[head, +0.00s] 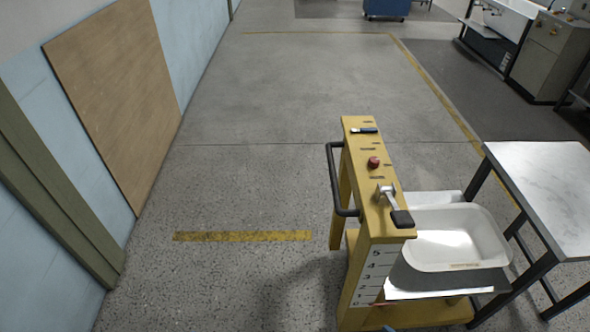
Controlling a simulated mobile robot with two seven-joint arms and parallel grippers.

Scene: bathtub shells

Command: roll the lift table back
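The yellow lift table (378,196) stands at the lower right of the middle. A black push handle (335,180) is on its left side. Neither gripper is in view.
A marble-topped table (550,190) with dark legs stands close on the right. A short yellow floor stripe (242,236) lies to the left. A long yellow line (436,88) runs along the right. The left wall holds a wooden panel (120,90). The floor beyond the lift is clear.

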